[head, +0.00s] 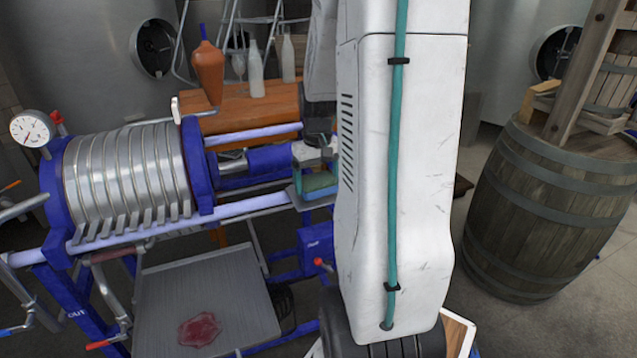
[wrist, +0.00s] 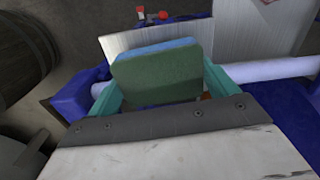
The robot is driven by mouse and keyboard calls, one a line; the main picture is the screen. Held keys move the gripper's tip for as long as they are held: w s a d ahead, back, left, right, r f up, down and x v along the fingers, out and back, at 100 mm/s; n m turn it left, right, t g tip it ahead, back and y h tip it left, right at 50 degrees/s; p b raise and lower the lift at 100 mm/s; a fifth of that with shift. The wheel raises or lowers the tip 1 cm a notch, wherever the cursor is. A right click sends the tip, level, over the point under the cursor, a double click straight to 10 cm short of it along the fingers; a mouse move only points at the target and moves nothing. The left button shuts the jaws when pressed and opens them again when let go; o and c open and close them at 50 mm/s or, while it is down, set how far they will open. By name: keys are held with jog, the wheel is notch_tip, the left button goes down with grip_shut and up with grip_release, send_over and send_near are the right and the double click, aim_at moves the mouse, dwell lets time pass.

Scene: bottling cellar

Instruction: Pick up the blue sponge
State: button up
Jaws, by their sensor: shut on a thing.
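The sponge (wrist: 157,78) has a green face toward the wrist camera and a blue layer along its far edge. My gripper (wrist: 160,88) is shut on it, with one teal finger at each side. My arm hides part of this area in the head view.
The filter press (head: 125,180) with its pressure gauge (head: 32,128) and blue rails fills the left. A drip tray (head: 205,300) with a red stain lies below. Bottles (head: 255,70) stand on a wooden crate behind. A barrel (head: 545,210) stands at right.

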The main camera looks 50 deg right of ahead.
notch_tip(320, 180, up, 2)
jog(key=shift+r, duration=0.2)
jog(key=s+a, duration=0.3)
jog(key=s, duration=0.4)
jog(key=s+a+r, duration=0.1)
jog(key=s+a, duration=0.3)
jog(key=s, duration=0.3)
jog(key=shift+a+r, duration=0.3)
jog(key=shift+o, duration=0.4)
jog(key=shift+a, duration=0.1)
